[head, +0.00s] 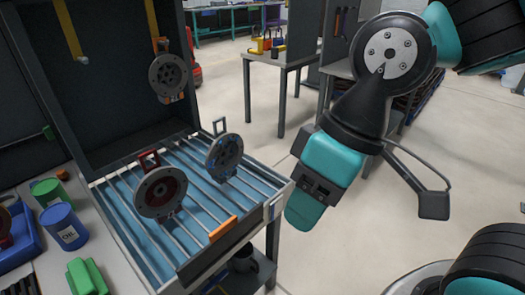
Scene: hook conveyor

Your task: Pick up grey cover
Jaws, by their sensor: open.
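A grey cover (225,155) with a grey handle stands tilted on the slatted rack (195,240), at its right side. A second round cover with a red handle (160,192) leans on the rack to its left. A third dark grey round cover (168,76) hangs from a yellow hook above the rack. My gripper (370,207) is open and empty, in the air to the right of the rack and apart from all the covers.
An orange block (222,229) sits on the rack's front edge. A table with padlock-like items (268,45) stands behind. Floor between is clear.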

